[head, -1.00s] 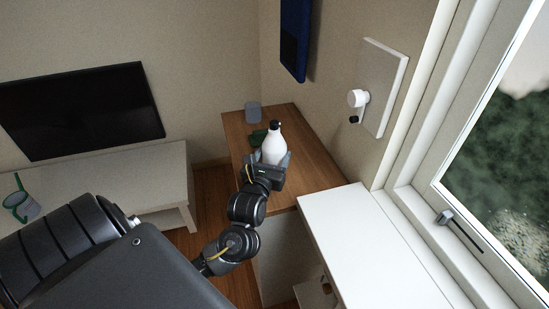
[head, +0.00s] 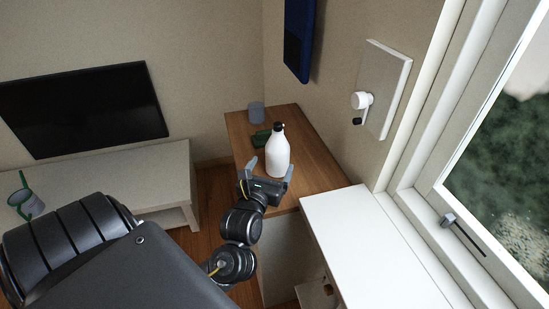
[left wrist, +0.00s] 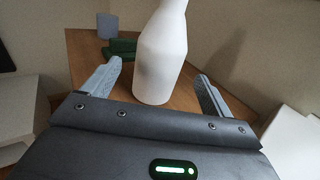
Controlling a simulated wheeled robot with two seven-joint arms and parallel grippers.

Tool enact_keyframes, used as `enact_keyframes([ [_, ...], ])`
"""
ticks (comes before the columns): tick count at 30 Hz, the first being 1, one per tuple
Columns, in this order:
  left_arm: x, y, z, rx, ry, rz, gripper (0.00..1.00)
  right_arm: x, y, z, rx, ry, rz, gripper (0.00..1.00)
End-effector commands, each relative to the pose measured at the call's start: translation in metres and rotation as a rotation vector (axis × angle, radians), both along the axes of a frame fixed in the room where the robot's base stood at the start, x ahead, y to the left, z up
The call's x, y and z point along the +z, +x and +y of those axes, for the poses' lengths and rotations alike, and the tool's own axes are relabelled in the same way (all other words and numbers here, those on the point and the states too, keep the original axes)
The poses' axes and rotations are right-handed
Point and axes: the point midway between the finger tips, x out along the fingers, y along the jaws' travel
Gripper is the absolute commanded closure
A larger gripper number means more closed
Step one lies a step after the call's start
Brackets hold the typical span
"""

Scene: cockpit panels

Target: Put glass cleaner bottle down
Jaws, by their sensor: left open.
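The glass cleaner bottle (head: 277,152) is white with a dark cap and stands upright on the wooden cabinet top (head: 312,165). My left gripper (head: 270,170) is open just in front of it, on the near side. In the left wrist view the bottle (left wrist: 160,55) stands beyond and between the spread fingers (left wrist: 158,82), with gaps on both sides; its top is cut off there. My right gripper is not in view.
Behind the bottle lie a green object (head: 260,139) and a grey cup-like container (head: 256,112). A white surface (head: 365,245) adjoins the cabinet at the near right. A wall panel with a white knob (head: 384,90) is at the right.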

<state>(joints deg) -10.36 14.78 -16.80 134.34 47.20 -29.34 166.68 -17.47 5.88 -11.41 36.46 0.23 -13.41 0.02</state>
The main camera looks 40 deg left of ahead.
Motion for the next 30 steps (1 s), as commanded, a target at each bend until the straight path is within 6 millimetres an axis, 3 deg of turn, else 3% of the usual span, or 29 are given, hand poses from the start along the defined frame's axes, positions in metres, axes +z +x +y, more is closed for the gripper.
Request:
enact_keyframes([
  [6,-0.001,-0.043,-0.016,0.003,-0.005,0.001,0.14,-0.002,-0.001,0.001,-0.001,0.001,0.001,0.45],
  [12,0.0,-0.063,-0.024,0.001,-0.002,0.002,0.14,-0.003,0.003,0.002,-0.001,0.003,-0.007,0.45],
  [30,0.001,-0.067,-0.026,0.002,0.0,0.0,0.14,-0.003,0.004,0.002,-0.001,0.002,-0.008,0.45],
])
